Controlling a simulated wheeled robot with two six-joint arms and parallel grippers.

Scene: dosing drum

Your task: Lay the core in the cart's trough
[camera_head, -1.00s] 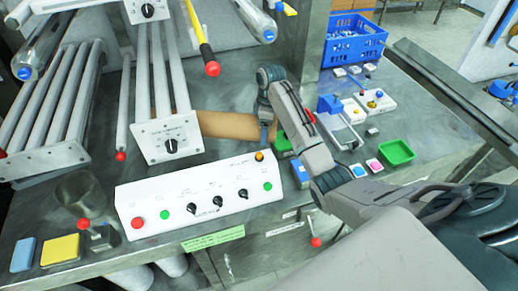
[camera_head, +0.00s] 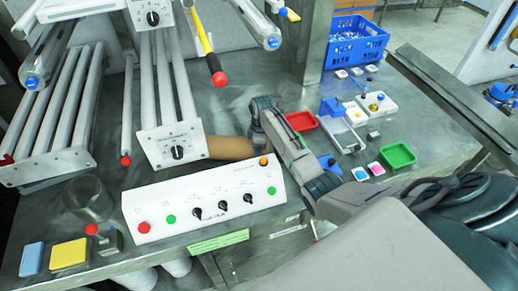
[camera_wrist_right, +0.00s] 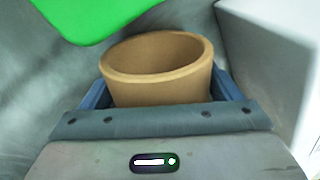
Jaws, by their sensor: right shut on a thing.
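The core is a brown cardboard tube (camera_head: 230,147). In the head view it lies roughly level behind the white control box, its left end next to the roller unit's dial plate. My right gripper (camera_head: 256,138) is at its right end. In the right wrist view the core's open, hollow end (camera_wrist_right: 155,85) sits between the blue-grey fingers of my right gripper (camera_wrist_right: 162,92), which is shut on it. The core's far end is hidden there. I cannot pick out the cart's trough for certain. My left gripper is out of view.
The white control box (camera_head: 205,200) stands close in front of the core. The roller unit's dial plate (camera_head: 172,146) is at its left. A red tray (camera_head: 301,121), a green tray (camera_head: 398,156) and a blue crate (camera_head: 356,41) are to the right. A green surface (camera_wrist_right: 95,15) shows in the wrist view.

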